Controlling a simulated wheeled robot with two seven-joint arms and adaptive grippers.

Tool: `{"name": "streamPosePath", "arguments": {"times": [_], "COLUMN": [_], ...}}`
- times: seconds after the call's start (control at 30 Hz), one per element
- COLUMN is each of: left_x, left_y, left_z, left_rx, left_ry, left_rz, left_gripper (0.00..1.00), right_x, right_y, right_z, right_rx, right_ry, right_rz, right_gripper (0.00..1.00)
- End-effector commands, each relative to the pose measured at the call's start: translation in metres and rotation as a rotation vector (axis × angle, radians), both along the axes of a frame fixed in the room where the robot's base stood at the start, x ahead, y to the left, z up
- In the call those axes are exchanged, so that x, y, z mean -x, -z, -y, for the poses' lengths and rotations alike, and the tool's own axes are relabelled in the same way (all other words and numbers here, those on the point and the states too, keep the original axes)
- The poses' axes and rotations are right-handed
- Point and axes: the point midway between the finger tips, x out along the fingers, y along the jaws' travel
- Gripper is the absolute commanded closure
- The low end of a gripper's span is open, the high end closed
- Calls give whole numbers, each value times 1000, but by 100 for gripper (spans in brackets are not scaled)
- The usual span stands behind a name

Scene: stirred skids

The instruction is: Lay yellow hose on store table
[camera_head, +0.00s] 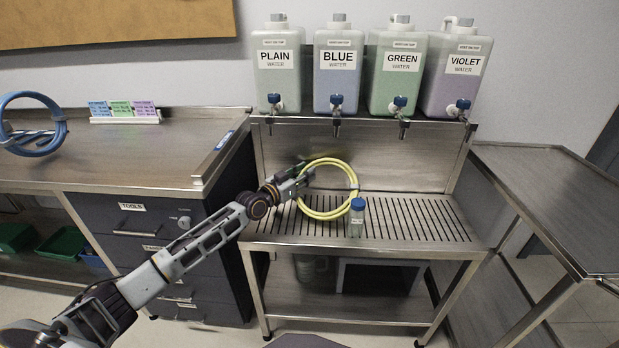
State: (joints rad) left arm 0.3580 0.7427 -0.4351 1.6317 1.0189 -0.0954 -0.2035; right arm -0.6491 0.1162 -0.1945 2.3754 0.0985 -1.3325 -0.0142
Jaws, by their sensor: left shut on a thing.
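A yellow hose (323,214), coiled in a ring, is at the slotted steel bench in the middle. My left gripper (303,177) is shut on the upper left of the coil. The coil stands tilted over the slotted top; I cannot tell whether its lower edge touches it. Neither side table carries a readable store sign: the left steel table (150,165) has a small blue label on its right edge, and the right steel table (545,200) is bare. My right gripper is not in view.
A clear bottle with a blue cap (357,222) stands on the slotted bench (425,215), close to the hose's right side. Several water tanks (337,75) with taps line the shelf above. A blue hose (35,138) is at the left table's far left. That table's middle is clear.

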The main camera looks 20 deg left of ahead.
Motion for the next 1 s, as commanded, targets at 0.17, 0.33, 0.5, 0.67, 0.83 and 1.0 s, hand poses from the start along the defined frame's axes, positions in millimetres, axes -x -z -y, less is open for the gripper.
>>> {"name": "streamPosePath", "arguments": {"times": [0.17,0.33,0.5,0.67,0.83,1.0], "left_x": [3,7,7,7,7,7], "left_y": [-7,-18,-44,-72,-97,-118], "left_z": [0,1,1,2,2,2], "left_rx": [2,4,3,3,4,3], "left_ry": [-2,-1,-1,-1,-1,0], "left_rz": [3,7,7,6,6,7], "left_gripper": [100,100,100,100,100,100], "right_x": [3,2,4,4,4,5], "right_y": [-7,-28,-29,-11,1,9], "right_z": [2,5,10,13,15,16], "right_rx": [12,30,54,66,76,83], "right_ry": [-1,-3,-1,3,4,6], "right_rz": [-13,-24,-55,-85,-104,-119], "right_gripper": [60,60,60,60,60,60]}}
